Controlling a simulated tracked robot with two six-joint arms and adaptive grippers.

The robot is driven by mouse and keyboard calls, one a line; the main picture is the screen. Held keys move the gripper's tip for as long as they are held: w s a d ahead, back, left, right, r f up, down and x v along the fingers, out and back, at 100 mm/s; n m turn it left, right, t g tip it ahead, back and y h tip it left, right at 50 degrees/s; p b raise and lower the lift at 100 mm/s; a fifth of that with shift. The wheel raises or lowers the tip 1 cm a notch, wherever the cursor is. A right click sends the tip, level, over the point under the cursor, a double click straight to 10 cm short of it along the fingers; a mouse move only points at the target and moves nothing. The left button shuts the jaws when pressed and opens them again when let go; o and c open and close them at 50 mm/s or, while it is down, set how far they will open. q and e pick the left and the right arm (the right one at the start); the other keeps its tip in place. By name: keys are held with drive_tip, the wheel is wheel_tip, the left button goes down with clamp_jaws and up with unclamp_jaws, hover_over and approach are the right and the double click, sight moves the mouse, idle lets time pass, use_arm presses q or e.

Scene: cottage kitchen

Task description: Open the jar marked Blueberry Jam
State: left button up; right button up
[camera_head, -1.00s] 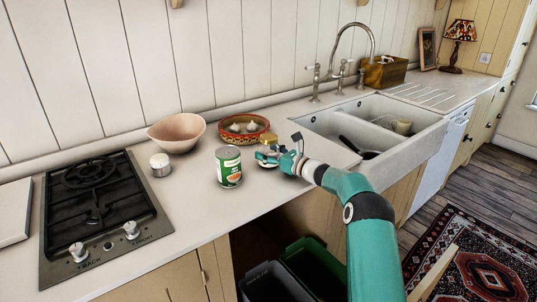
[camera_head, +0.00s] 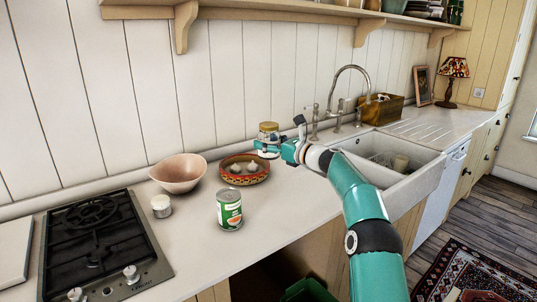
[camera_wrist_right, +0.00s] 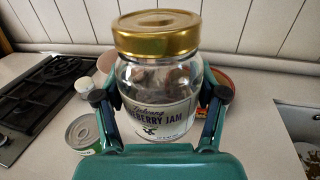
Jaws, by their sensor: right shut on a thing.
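The Blueberry Jam jar (camera_wrist_right: 158,85) is clear glass with a printed label and a gold lid (camera_wrist_right: 157,33). In the wrist view it is upright, with the lid seated on top. My right gripper (camera_wrist_right: 160,108) is shut on the jar's body, one finger on each side. In the head view the jar (camera_head: 268,140) is held up in the air by my right gripper (camera_head: 270,147), above the counter and behind the red bowl's right side. My left gripper is not in view.
A green and white can (camera_head: 229,210), a small white-lidded jar (camera_head: 161,206), a pink bowl (camera_head: 178,173) and a red patterned bowl with garlic (camera_head: 245,168) stand on the counter (camera_head: 200,250). A gas hob (camera_head: 95,240) is left. The sink (camera_head: 395,160) and tap (camera_head: 362,85) are right.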

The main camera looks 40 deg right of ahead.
drive_tip(key=shift+r, duration=0.4)
drive_tip(key=o, duration=0.7)
drive_tip(key=c, duration=1.1)
